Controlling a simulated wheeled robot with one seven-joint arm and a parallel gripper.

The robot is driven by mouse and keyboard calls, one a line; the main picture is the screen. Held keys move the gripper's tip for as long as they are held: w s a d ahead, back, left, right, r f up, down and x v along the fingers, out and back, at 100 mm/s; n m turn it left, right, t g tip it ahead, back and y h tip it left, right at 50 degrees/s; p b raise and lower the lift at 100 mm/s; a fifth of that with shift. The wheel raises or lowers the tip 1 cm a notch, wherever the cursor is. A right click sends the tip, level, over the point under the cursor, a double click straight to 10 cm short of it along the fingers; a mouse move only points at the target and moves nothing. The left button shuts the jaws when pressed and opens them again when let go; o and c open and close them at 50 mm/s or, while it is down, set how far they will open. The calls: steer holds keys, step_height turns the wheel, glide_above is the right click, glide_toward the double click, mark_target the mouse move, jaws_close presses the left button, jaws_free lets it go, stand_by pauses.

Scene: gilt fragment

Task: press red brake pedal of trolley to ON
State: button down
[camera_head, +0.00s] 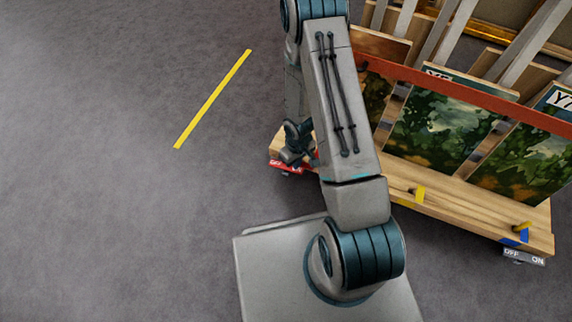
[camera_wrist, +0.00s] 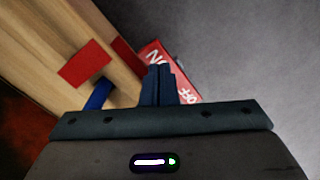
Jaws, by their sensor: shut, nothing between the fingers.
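The trolley (camera_head: 470,208) is a wooden-based cart with upright dividers, to the right of my arm. Its red brake pedal (camera_head: 283,167) sticks out at the near left corner of the base, partly hidden by my arm. In the wrist view the red pedal (camera_wrist: 152,58) shows white lettering, partly covered by my fingers. My gripper (camera_wrist: 160,68) is shut and empty, its fingertips over the pedal. I cannot tell whether they touch it. In the head view my gripper (camera_head: 294,158) is at the pedal's corner, mostly hidden by the arm.
A grey pedal (camera_head: 524,257) marked OFF and ON is at the trolley's right corner. Painted panels (camera_head: 440,122) stand in the trolley behind a red rail (camera_head: 455,93). A yellow floor line (camera_head: 212,100) lies to the left. The grey floor on the left is clear.

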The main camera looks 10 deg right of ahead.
steer(key=shift+f+b, duration=1)
steer(key=shift+f, duration=0.25)
stand_by(0.4)
steer(key=shift+r, duration=0.1)
steer(key=shift+r+p, duration=2.7)
steer(key=shift+r, duration=0.75)
